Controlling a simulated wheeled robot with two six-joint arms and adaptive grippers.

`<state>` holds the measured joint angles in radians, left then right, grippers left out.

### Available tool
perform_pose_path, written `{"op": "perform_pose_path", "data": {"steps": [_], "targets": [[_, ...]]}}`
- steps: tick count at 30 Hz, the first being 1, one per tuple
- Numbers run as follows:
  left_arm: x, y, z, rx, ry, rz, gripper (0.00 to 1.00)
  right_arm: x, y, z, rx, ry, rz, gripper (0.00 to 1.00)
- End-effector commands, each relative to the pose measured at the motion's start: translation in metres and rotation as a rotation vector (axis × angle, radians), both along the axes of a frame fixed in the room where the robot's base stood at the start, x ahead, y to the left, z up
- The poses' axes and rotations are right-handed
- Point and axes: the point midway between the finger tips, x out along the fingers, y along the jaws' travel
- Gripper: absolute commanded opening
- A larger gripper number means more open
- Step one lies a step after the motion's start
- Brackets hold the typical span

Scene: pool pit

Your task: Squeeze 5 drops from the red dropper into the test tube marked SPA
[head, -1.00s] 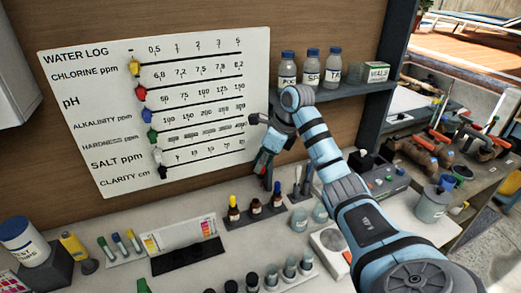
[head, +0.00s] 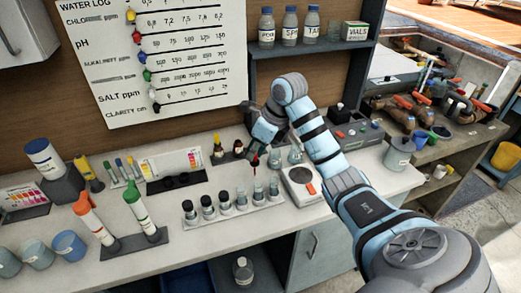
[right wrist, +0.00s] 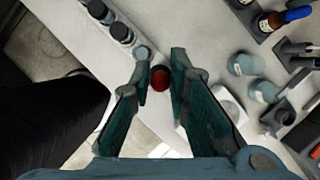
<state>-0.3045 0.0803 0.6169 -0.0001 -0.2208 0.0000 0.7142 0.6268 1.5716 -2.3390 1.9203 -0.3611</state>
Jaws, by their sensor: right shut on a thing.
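The red dropper (head: 255,160) is in my right gripper (head: 263,150), in the head view above the right part of the tube rack. It points down. In the right wrist view its round red bulb (right wrist: 160,79) sits between the two fingers. The tube rack (head: 232,214) stands on the bench and holds several tubes in a row. Those at the left have dark tops; a paler tube (head: 274,187) stands near the right end, below the dropper. In the wrist view a pale tube (right wrist: 143,53) lies beside the left fingertip. The SPA marking cannot be read. My left gripper is out of view.
Reagent bottles (head: 218,152) stand behind the rack, partly hidden by my arm. A scale (head: 301,184) and small beakers are close on the right. Two tall tubes with orange and green tops (head: 141,212) stand at the left.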

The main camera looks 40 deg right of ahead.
Motion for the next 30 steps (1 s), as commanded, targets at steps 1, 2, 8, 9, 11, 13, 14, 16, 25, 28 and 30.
{"op": "perform_pose_path", "data": {"steps": [1,2,8,9,11,13,14,16,25,28,30], "targets": [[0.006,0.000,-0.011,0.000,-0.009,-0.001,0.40,-0.002,-0.003,-0.013,-0.002,0.001,-0.005,0.10],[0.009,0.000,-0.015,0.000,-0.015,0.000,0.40,-0.002,-0.004,-0.017,-0.002,0.001,-0.006,0.10],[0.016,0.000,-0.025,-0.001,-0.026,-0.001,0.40,-0.002,-0.003,-0.028,-0.002,0.000,-0.004,0.10],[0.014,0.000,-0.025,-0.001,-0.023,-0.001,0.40,-0.001,-0.002,-0.027,-0.002,0.000,-0.003,0.10],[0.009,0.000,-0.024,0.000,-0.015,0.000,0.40,-0.001,-0.002,-0.026,-0.002,0.000,-0.002,0.10],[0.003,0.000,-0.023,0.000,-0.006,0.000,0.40,-0.001,-0.002,-0.025,-0.002,0.000,-0.002,0.10],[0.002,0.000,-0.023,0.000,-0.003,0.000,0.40,-0.001,-0.002,-0.025,-0.002,0.000,-0.002,0.10],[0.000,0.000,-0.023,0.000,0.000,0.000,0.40,-0.001,-0.002,-0.025,-0.001,0.000,-0.003,0.10],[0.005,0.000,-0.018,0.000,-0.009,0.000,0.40,0.004,-0.002,-0.025,-0.002,0.000,-0.004,0.10],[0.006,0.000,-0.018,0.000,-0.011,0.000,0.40,0.005,-0.002,-0.025,-0.001,0.000,-0.003,0.10],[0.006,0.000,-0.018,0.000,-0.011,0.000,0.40,0.005,-0.001,-0.025,-0.002,0.000,-0.002,0.10]]}}
